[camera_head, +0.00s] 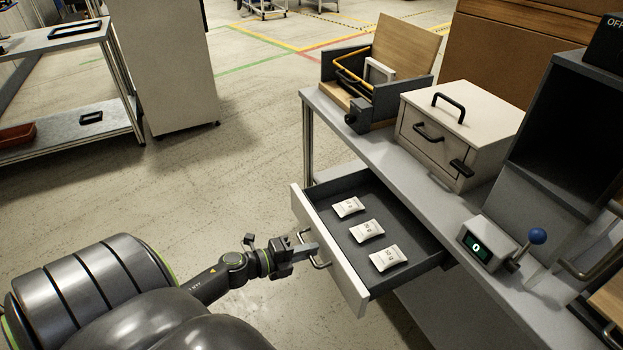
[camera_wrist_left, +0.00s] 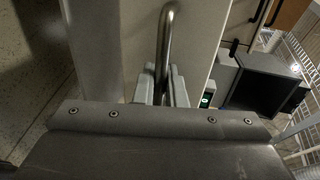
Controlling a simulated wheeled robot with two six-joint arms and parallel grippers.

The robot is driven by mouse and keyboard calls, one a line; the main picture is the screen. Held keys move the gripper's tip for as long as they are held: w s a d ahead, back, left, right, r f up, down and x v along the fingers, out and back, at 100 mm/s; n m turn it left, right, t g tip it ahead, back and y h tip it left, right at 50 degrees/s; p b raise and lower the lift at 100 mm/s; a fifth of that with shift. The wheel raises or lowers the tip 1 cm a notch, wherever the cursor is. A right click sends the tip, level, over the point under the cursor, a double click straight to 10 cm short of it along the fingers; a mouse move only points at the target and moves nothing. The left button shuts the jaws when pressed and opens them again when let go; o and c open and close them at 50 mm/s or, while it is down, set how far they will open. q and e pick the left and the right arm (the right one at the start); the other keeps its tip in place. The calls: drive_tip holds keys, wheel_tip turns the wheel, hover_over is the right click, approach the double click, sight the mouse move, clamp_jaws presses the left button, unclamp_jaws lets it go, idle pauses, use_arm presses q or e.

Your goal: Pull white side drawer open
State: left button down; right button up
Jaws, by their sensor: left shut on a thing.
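The white-fronted side drawer (camera_head: 327,251) is pulled well out from under the grey workbench, and its dark inside shows. Three white packets (camera_head: 366,230) lie in it. A metal bar handle (camera_head: 318,264) is on its front. My left gripper (camera_head: 311,249) is at this handle, with its fingers shut on it. In the left wrist view the handle (camera_wrist_left: 165,40) runs up from between the two fingers (camera_wrist_left: 161,88), and the pale drawer front fills the middle. My right gripper is not in view.
A shelf (camera_head: 60,150) is at the far left. Floor left of the drawer is clear.

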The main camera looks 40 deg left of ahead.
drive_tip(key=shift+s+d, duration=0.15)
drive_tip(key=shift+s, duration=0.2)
use_arm(q)
drive_tip(key=c, duration=1.6)
unclamp_jaws()
drive_tip(key=shift+c, duration=0.2)
drive_tip(key=shift+s, duration=0.1)
